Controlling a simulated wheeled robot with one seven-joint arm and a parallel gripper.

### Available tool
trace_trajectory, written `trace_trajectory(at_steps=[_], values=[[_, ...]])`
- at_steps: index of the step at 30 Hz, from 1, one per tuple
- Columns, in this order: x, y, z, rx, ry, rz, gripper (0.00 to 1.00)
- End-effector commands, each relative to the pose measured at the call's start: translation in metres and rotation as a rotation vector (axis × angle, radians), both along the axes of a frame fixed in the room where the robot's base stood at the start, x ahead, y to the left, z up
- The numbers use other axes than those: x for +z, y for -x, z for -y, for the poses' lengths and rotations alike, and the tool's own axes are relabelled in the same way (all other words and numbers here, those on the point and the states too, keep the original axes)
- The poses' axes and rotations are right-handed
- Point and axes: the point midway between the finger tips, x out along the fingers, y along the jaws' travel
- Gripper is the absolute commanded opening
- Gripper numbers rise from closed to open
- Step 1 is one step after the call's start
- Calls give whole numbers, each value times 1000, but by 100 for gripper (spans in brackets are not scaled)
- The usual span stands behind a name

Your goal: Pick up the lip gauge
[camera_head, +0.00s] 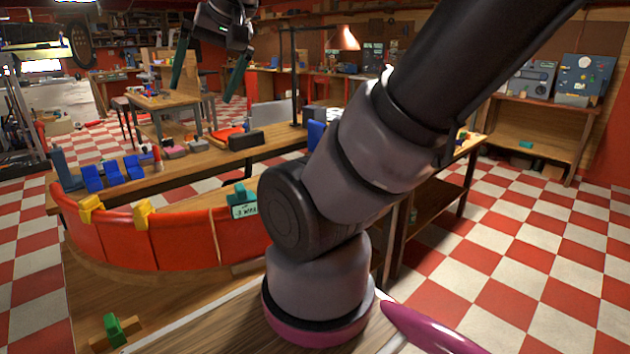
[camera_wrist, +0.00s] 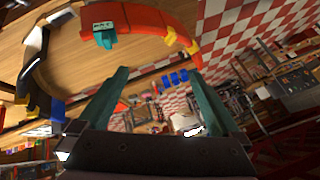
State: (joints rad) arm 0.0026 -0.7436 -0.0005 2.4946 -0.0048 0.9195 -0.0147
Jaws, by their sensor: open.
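I cannot tell for sure which thing is the lip gauge. A teal piece with a white lettered label (camera_head: 243,204) sits on the top edge of the curved orange duct wall (camera_head: 185,241); it also shows in the wrist view (camera_wrist: 105,38). A small green piece (camera_head: 114,330) stands on a wooden block at the front left in the head view. My gripper (camera_head: 203,90) is open, with two long teal fingers and nothing between them. It is raised high above the bench. In the wrist view my gripper (camera_wrist: 157,73) is apart from the duct and the teal piece.
Yellow clips (camera_head: 143,213) sit on the duct's top edge. Blue blocks (camera_head: 112,171) stand on the bench behind it, with a black box (camera_head: 246,140) and a thin dark post (camera_head: 294,80) farther along. The checkered floor (camera_head: 530,240) at right is clear.

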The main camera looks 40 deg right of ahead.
Motion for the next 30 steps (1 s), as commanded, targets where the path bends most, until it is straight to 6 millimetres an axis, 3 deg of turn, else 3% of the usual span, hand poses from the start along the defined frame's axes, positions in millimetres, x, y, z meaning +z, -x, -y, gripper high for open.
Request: trace_trajectory(at_steps=[5, 11, 17, 21, 27, 30], values=[[-13, -29, 11, 123, 121, -44, 100], [-51, -87, 40, 448, 339, -133, 100], [-108, -137, 76, 826, 483, -205, 100], [-158, -164, 104, 1106, 533, -227, 100], [-223, -184, 135, 1432, 553, -204, 100], [-243, -187, 143, 1527, 554, -185, 100]])
